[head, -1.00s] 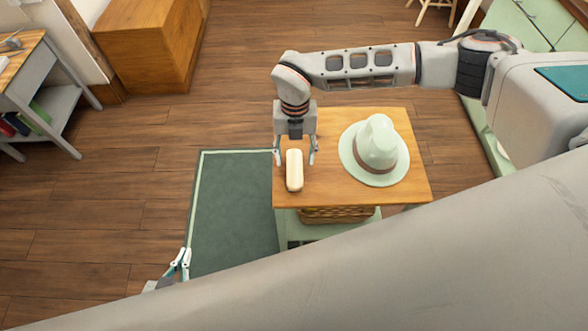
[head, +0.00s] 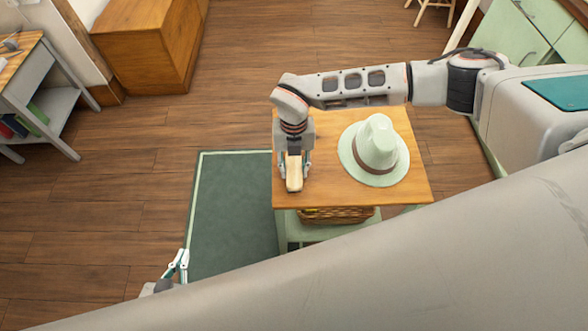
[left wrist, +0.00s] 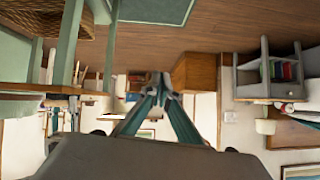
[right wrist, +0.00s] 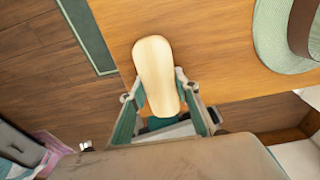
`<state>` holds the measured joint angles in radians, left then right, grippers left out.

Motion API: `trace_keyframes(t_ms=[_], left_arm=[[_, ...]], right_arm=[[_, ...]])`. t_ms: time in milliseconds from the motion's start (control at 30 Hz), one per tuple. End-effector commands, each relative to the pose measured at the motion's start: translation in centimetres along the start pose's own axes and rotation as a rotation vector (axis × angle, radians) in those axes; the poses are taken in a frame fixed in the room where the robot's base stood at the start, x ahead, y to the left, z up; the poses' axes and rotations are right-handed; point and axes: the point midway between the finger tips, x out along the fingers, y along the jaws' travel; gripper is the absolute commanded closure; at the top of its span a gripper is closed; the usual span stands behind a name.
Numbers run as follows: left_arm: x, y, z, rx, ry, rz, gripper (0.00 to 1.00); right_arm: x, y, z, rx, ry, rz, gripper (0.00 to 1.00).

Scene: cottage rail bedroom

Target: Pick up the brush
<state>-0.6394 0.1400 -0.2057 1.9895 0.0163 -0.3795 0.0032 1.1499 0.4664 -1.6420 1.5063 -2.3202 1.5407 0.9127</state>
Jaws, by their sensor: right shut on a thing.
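The brush (head: 294,181) is a pale, cream-wood oblong at the left part of a small wooden table (head: 330,190). My right gripper (head: 294,168) comes down over it from above, with one finger on each side, and is shut on it. My left gripper (head: 178,264) is low at the lower left, away from the table. In the left wrist view its fingertips (left wrist: 158,78) meet and hold nothing.
A pale green hat (head: 377,150) with a brown band stands on the table, right of the brush. A wicker basket (head: 335,215) sits on the shelf below. A dark green rug (head: 235,215) lies left of the table.

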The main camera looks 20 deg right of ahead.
Motion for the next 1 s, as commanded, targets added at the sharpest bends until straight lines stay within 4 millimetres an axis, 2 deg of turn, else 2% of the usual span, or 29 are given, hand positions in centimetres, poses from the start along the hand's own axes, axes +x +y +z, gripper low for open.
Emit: trace_keyframes(t_ms=[267,433,567,800,1000], left_arm=[[-0.1,-0.1,-0.2,0.000,0.002,0.000,1.00],[-0.2,-0.1,-0.6,-0.003,0.005,0.000,1.00],[-0.4,-0.1,-0.9,-0.007,0.007,0.002,1.00],[-0.7,0.2,-1.1,-0.015,0.007,0.007,1.00],[-0.8,0.4,-0.6,-0.017,-0.005,0.010,1.00]], right_arm=[[-1.0,0.0,0.0,0.001,-0.001,0.000,0.96],[-3.3,0.0,-0.3,0.000,-0.003,0.002,0.96],[-6.3,0.0,-0.6,-0.001,-0.006,0.002,0.96],[-13.0,0.0,-1.4,-0.001,-0.005,0.002,0.96],[-17.2,0.0,-2.0,0.000,-0.004,0.002,0.96]])
